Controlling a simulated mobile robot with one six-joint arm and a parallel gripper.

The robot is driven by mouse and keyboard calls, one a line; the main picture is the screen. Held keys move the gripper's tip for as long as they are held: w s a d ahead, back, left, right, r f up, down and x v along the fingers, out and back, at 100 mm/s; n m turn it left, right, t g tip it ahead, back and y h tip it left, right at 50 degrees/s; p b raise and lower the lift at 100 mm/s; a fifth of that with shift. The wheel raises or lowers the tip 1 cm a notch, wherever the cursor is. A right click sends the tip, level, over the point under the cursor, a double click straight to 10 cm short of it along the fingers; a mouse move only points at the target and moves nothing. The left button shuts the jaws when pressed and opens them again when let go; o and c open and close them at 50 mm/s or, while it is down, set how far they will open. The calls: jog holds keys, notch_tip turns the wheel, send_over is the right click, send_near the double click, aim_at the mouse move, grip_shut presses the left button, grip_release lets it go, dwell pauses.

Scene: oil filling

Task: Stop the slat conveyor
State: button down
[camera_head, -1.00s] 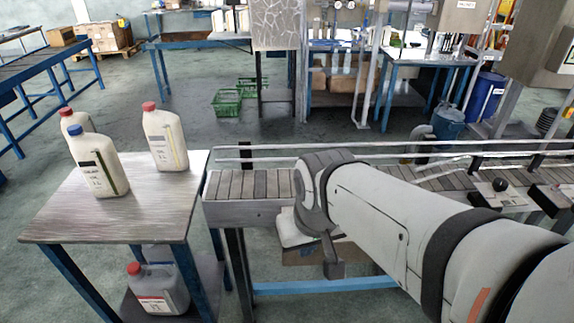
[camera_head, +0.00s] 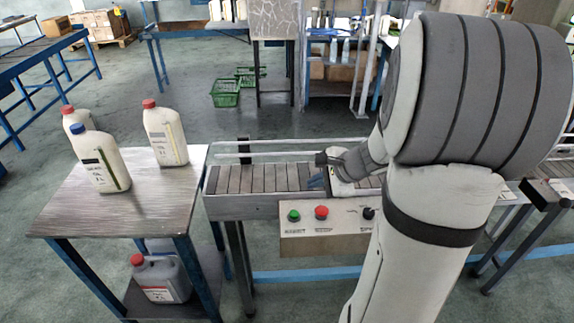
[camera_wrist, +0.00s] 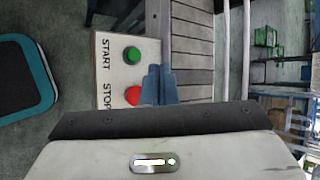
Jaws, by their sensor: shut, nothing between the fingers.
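The slat conveyor (camera_head: 258,178) runs across the middle of the head view, and its slats also show in the wrist view (camera_wrist: 190,48). A control panel (camera_head: 327,243) hangs on its near side. The panel carries a green START button (camera_head: 294,216) and a red STOP button (camera_head: 321,212). In the wrist view the green button (camera_wrist: 132,54) is in full view. The red button (camera_wrist: 132,96) is partly hidden by my gripper (camera_wrist: 158,70). My gripper is shut and empty, over the conveyor side beside the panel. Contact with the red button cannot be told.
A metal side table (camera_head: 120,205) with several white bottles stands left of the conveyor, with a grey canister (camera_head: 160,278) on its lower shelf. A guard rail (camera_head: 270,142) runs along the conveyor's far side. A dark knob (camera_head: 368,213) sits right of the red button.

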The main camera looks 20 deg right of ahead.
aim_at(325, 212)
jog(key=d+m, duration=0.1)
jog(key=w+d+m, duration=0.1)
jog(key=d, duration=0.1)
jog(key=d+f+m+t, duration=0.1)
jog(key=shift+w+d+h, duration=0.3)
jog(key=shift+d+h, duration=0.05)
jog(key=shift+h, duration=0.05)
jog(key=shift+f, duration=0.2)
notch_tip(325, 212, down, 9)
jog(key=b, duration=0.7)
jog(key=shift+r, duration=0.2)
jog(key=shift+b, duration=0.35)
dwell(0.9)
jog(key=shift+s+f+b, duration=0.2)
jog(key=shift+f+b, duration=0.2)
jog(key=shift+b, duration=0.05)
